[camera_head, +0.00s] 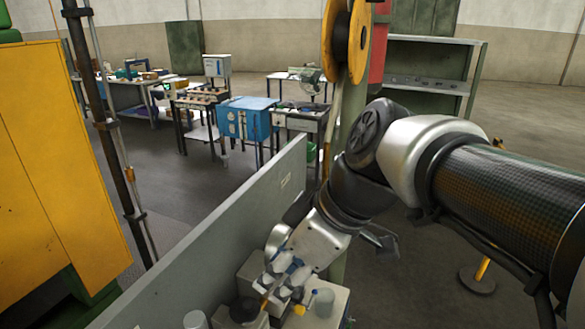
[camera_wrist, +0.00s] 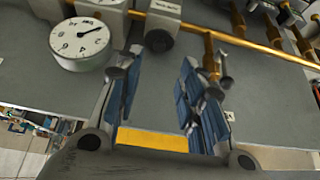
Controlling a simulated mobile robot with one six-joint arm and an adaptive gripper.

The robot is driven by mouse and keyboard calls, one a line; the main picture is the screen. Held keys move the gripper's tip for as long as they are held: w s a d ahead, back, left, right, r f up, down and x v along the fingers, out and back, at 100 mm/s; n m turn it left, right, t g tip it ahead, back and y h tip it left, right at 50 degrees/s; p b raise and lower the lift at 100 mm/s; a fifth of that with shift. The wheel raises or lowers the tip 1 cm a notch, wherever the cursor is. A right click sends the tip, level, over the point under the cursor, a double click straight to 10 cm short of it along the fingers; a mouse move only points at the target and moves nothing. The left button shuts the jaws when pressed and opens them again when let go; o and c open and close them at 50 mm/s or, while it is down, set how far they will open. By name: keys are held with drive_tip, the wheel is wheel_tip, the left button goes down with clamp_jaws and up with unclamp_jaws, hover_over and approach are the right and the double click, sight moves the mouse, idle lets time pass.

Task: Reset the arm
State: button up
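My arm reaches in from the right edge of the head view and bends down to my gripper (camera_head: 284,278), which is low in the middle, close to grey box-like equipment (camera_head: 325,304). In the wrist view the two blue-padded fingers of my gripper (camera_wrist: 162,82) stand apart with a clear gap between them. Nothing is held; a grey surface and a yellow strip (camera_wrist: 152,139) show through the gap. Whether the fingers touch the equipment is hidden in the head view.
In the wrist view a round dial gauge (camera_wrist: 81,44) and a brass pipe (camera_wrist: 240,41) lie beyond the fingers. A grey panel (camera_head: 215,250) stands left of the gripper, a post with a yellow reel (camera_head: 358,40) behind my arm. Worktables and a blue cabinet (camera_head: 245,118) stand farther back.

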drive_tip(key=s+d+f+m+t+h+b, duration=0.1)
drive_tip(key=s+d+f+m+h+b, duration=0.1)
drive_tip(key=s+d+f+m, duration=0.3)
drive_tip(key=s+d+f+m+t+h+b, duration=0.1)
drive_tip(key=s+d+f+m+h+b, duration=0.2)
drive_tip(key=s+d+f+m, duration=0.3)
drive_tip(key=d+f+m, duration=0.2)
drive_tip(key=d+f, duration=0.1)
drive_tip(key=d, duration=0.2)
drive_tip(key=shift+s+f+b, duration=0.2)
drive_tip(key=shift+f+b, duration=0.1)
